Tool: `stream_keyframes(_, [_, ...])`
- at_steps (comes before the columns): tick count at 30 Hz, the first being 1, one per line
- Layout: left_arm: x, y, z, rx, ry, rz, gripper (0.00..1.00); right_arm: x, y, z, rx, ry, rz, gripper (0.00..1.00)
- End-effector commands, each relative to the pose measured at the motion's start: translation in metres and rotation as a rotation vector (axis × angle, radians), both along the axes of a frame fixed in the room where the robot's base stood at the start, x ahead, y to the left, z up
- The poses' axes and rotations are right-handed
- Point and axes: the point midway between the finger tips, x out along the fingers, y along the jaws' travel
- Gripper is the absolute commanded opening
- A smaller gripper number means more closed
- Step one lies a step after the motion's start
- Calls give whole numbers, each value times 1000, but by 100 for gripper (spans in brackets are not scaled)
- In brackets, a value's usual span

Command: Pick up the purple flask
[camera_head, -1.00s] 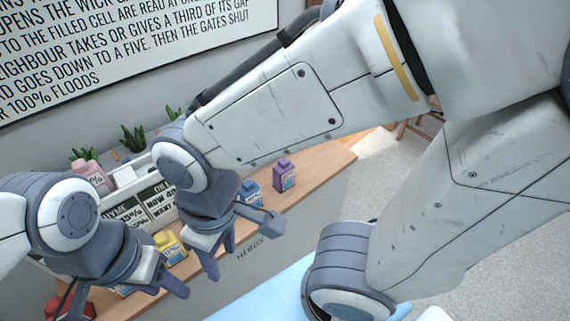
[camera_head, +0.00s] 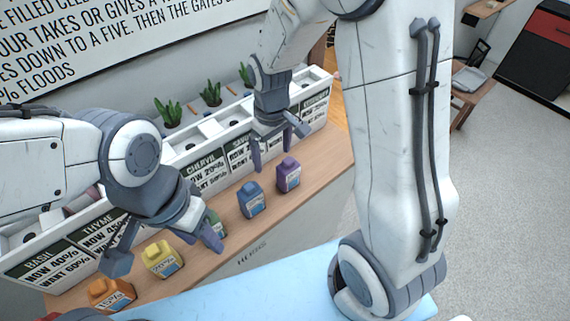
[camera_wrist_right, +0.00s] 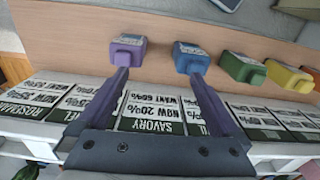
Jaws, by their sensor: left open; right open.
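The purple flask (camera_head: 288,175) stands upright on the wooden shelf, at the right end of a row of coloured flasks. My right gripper (camera_head: 272,157) is open and empty, just behind and left of the flask in the head view. In the right wrist view, the purple flask (camera_wrist_right: 128,48) lies beyond the tip of the left-hand finger and the blue flask (camera_wrist_right: 190,58) beyond the tip of the right-hand one. Neither is between the fingers (camera_wrist_right: 158,76).
The blue flask (camera_head: 251,199) stands just left of the purple one. Green (camera_head: 215,222), yellow (camera_head: 163,259) and orange (camera_head: 110,294) flasks follow leftward. Behind them runs a white planter box (camera_head: 318,82) with label cards. Bare shelf lies right of the purple flask.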

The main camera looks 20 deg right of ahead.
Motion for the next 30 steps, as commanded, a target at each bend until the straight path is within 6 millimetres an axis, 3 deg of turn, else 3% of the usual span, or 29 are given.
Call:
stream_keyframes(1, [0,0,-3,0,0,0,50,12,-18,-18,-5,9,-26,100])
stream_keyframes(3, [0,0,-4,0,0,0,50,23,-35,-32,-9,12,-43,100])
stream_keyframes(7, [0,0,-5,0,0,0,50,33,-52,-50,-13,15,-57,100])
stream_keyframes(15, [0,0,1,0,0,0,50,34,-55,-90,-14,16,-58,100])
stream_keyframes(23, [0,0,7,0,0,0,50,35,-55,-108,-13,15,-58,100])
stream_keyframes(30, [0,0,18,0,0,1,50,37,-55,-140,-13,15,-58,100])
